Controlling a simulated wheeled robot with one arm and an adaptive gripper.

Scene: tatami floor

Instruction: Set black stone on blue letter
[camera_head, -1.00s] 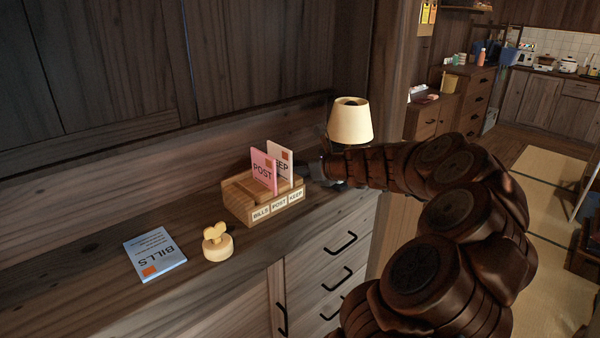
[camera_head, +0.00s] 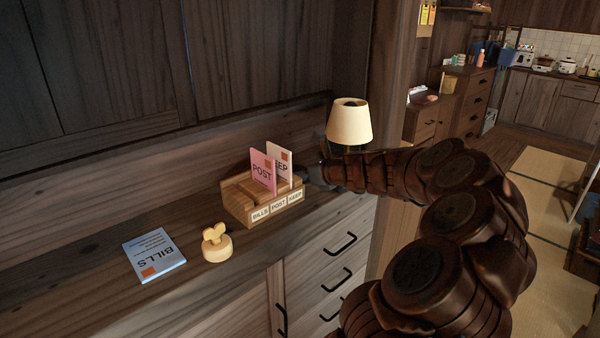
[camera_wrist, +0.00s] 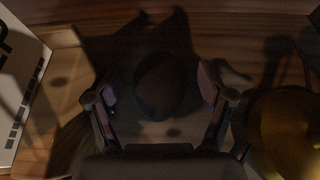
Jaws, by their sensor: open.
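The blue letter (camera_head: 155,257), marked BILLS, lies flat on the wooden counter at the left. The black stone (camera_wrist: 160,85) shows in the wrist view as a dark, rounded shape on the counter, in shadow. My gripper (camera_wrist: 160,98) is open, with one finger on each side of the stone; I cannot tell whether they touch it. In the head view my gripper (camera_head: 312,176) is low between the letter sorter and the lamp, and the stone is hidden there.
The wooden letter sorter (camera_head: 236,204) holds a pink POST letter (camera_head: 262,171) and a white letter (camera_head: 284,158). A lamp (camera_head: 350,121) stands close behind my gripper; its brass base (camera_wrist: 287,135) is at the right in the wrist view. A pale wooden stamp (camera_head: 217,245) stands beside the blue letter.

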